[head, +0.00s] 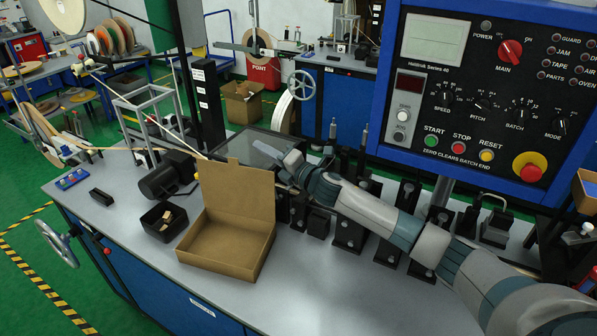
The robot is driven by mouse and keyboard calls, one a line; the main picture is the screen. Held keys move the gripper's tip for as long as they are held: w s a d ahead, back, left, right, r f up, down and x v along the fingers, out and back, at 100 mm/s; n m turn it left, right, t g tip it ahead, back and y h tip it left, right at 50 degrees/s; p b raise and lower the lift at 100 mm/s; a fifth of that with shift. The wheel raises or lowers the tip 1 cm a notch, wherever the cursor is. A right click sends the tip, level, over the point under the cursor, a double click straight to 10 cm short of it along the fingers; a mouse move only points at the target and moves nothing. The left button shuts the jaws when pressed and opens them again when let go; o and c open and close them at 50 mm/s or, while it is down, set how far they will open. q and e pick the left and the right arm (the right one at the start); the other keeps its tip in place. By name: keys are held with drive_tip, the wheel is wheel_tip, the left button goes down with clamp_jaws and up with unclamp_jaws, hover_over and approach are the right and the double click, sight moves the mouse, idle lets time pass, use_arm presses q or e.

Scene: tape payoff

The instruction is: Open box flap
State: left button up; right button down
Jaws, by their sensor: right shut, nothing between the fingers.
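A brown cardboard box (227,247) sits on the grey bench top, left of the middle in the head view. Its flap (238,190) stands upright along the back edge, so the box is open at the top. The inside that shows looks empty. My right gripper (285,165) is shut and empty. It is just right of the flap's upper right corner, at about the height of its top edge. I cannot tell whether it touches the flap. My left gripper is out of view.
A small black bin (164,221) stands left of the box, with a black motor (168,176) behind it. Black machine blocks (350,233) line the bench under my right arm. A blue control panel (490,90) stands at the right. The bench front (330,295) is clear.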

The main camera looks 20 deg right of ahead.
drive_tip(key=b+v, duration=0.5)
drive_tip(key=v, duration=1)
drive_tip(key=shift+s+r, duration=0.1)
